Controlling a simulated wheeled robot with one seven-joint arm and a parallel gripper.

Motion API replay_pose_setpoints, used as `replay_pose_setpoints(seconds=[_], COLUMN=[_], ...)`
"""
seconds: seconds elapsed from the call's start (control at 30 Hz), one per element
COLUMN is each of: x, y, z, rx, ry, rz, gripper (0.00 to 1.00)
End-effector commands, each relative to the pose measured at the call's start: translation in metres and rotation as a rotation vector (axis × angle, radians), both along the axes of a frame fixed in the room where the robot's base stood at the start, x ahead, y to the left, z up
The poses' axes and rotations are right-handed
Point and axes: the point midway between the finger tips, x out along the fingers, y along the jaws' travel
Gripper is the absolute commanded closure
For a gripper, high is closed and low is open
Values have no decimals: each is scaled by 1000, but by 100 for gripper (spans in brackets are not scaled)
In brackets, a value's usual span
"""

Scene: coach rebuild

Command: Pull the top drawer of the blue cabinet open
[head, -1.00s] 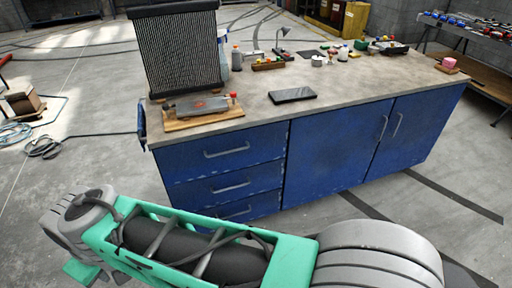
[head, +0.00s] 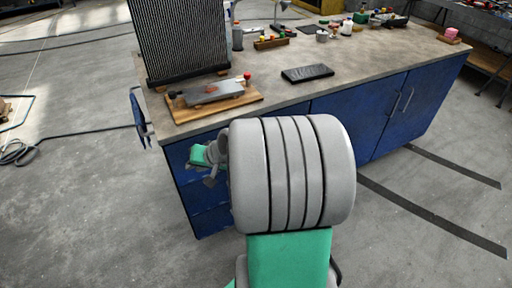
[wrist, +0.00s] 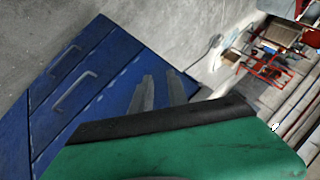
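The blue cabinet (head: 388,112) stands under a grey worktop, with drawers on its left and doors on its right. A bit of the top drawer (head: 176,158) shows at the left in the head view; my arm hides most of it and its handle. In the wrist view, two drawer fronts with grey bar handles (wrist: 75,90) show on the tilted blue face (wrist: 110,75). My gripper (wrist: 160,88) has its two grey fingers apart, with a gap between them, over the blue front. In the head view it is partly hidden beside the drawers. I cannot tell whether it touches a handle.
The worktop (head: 370,65) holds a wooden board (head: 225,103) with a grey tool, a black tablet (head: 307,73) and a dark ribbed panel (head: 185,40). Several small items stand farther back.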

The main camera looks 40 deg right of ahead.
Motion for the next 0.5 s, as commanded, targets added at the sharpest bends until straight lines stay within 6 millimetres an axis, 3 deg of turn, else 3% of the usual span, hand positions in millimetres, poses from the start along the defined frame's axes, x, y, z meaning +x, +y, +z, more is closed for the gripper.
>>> replay_pose_setpoints(seconds=[0.03, 0.13, 0.23, 0.33, 0.4, 0.5], x=[6, 5, -17, -39, -44, -35], y=[-45, -127, -194, -234, -246, -250], z=[-36, -55, -63, -65, -63, -63], rx=[116, 330, 488, 577, 601, 609], ry=[-77, -283, -464, -582, -620, -628], rz=[-155, -439, -666, -800, -837, -841], gripper=[80, 80, 80, 80, 80, 80])
